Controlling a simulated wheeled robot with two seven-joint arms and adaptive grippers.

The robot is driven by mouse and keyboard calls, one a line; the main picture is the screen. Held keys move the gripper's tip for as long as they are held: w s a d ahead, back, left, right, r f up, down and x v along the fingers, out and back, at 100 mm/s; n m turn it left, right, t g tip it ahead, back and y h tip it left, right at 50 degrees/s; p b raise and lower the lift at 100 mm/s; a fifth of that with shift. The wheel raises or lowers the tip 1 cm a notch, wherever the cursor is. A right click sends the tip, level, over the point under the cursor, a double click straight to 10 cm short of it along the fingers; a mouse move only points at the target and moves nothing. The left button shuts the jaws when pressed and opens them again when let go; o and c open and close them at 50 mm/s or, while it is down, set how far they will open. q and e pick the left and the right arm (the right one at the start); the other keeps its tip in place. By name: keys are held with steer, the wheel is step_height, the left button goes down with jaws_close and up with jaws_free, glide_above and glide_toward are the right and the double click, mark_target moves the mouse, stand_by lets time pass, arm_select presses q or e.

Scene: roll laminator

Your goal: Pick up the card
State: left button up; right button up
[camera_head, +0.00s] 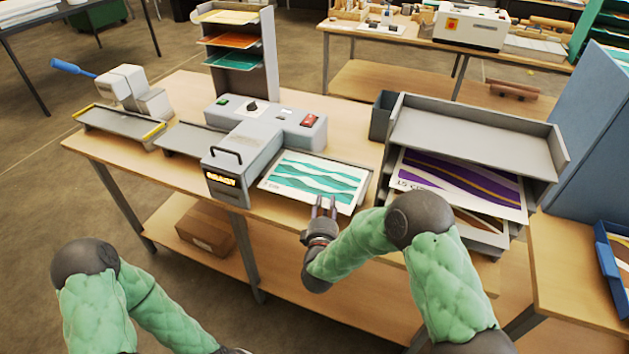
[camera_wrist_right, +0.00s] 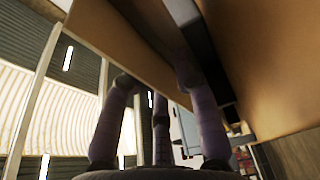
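A white card with teal wave bands (camera_head: 316,178) lies on the tray to the right of the grey laminator (camera_head: 262,135). My right gripper (camera_head: 324,203) is at the near edge of that tray, just in front of the card, with its fingers pointing toward it. In the right wrist view its fingers (camera_wrist_right: 158,90) stand apart, with no card seen between them. Whether the fingertips touch the card or tray cannot be told. My left arm comes in at the lower left, and its gripper is out of the frame.
A grey shelf unit (camera_head: 475,140) at right holds a purple and white print (camera_head: 460,183). An output tray (camera_head: 190,140), a blue-handled device (camera_head: 128,85) and a rack of coloured sheets (camera_head: 235,40) stand left and behind. The table's front edge lies close to my right gripper.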

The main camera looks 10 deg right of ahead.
jaws_close()
stand_by(0.4)
